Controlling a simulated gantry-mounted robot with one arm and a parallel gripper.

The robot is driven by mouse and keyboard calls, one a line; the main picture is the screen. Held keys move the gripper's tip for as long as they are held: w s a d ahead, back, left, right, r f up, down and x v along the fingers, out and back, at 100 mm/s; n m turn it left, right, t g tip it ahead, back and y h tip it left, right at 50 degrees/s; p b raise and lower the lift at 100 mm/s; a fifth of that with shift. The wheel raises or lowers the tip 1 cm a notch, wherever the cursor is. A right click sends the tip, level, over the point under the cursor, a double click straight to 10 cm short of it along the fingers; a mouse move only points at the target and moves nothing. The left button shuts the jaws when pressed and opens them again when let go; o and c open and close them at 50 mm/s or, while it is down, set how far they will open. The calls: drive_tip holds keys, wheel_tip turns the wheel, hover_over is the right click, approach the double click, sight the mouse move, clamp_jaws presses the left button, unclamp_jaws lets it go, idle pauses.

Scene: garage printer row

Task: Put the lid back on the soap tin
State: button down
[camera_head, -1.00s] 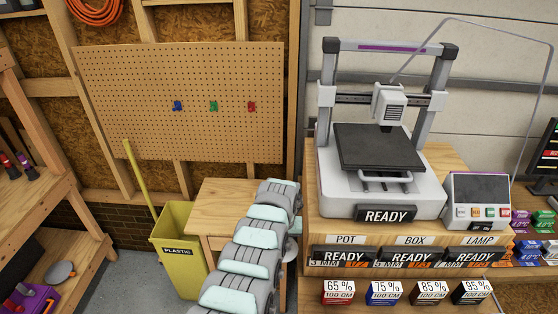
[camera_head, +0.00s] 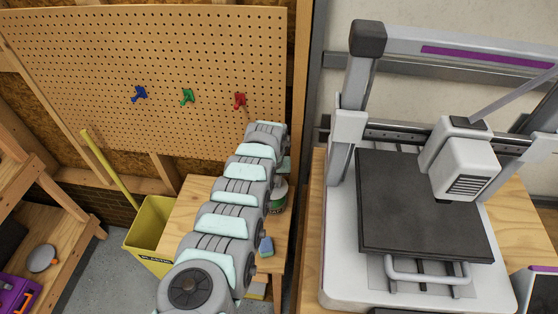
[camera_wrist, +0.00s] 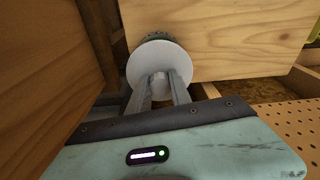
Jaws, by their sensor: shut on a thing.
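In the wrist view my gripper (camera_wrist: 160,90) is shut on the knob of a pale round lid (camera_wrist: 147,61). A dark green rim of the soap tin (camera_wrist: 155,37) shows just past the lid's far edge. The lid hides most of the tin, and I cannot tell whether they touch. In the head view a green and white round thing, seemingly the tin (camera_head: 277,206) with the pale lid at its top, shows partly to the right of my arm, on the small wooden table. My fingers are hidden there.
The small wooden table (camera_head: 192,197) stands between a yellow bin (camera_head: 150,229) and the printer (camera_head: 337,260) on its bench. A blue block (camera_head: 266,246) lies near the table's front. A pegboard (camera_head: 205,60) with coloured hooks is behind.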

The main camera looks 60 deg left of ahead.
drive_tip(key=shift+w+a+f, duration=0.2)
drive_tip(key=shift+a, duration=0.2)
drive_tip(key=shift+s+d+f+b, duration=0.15)
drive_tip(key=shift+f+b, duration=0.3)
drive_tip(key=shift+b, duration=0.1)
wheel_tip(320, 180, down, 3)
drive_tip(key=b, duration=0.4)
drive_tip(key=shift+f, duration=0.2)
drive_tip(key=shift+f+b, duration=0.7)
drive_tip(key=shift+f, duration=0.35)
drive_tip(key=shift+r+p, duration=0.1)
drive_tip(key=shift+p, duration=0.55)
drive_tip(key=shift+f, duration=0.2)
idle(0.9)
drive_tip(key=c, duration=0.6)
unclamp_jaws()
drive_tip(key=shift+r, duration=0.1)
